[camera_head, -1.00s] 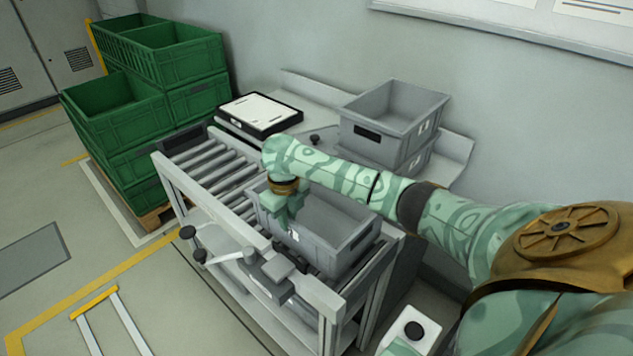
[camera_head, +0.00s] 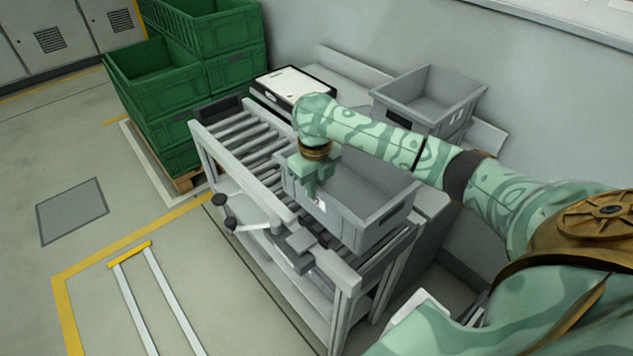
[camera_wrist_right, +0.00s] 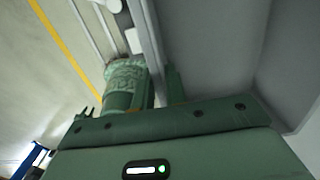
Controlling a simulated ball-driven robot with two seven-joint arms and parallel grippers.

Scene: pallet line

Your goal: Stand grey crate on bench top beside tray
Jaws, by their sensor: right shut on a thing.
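A grey crate (camera_head: 378,213) sits at the near end of the roller conveyor, in the head view. My right gripper (camera_head: 310,188) points down at its left side wall and is shut on that wall. In the right wrist view, the fingers (camera_wrist_right: 160,88) straddle the grey wall, with the crate's inside (camera_wrist_right: 215,50) to the right. Whether its bottom touches the rollers is hidden. The bench top (camera_head: 345,68) runs along the wall behind the conveyor. The black-rimmed tray (camera_head: 293,84) with a white top lies at its left. My left gripper is not in view.
Green crates (camera_head: 165,90) are stacked on a pallet at left. The roller conveyor (camera_head: 243,140) has bare rollers left of the held crate. A lever with black knobs (camera_head: 225,205) sticks out in front.

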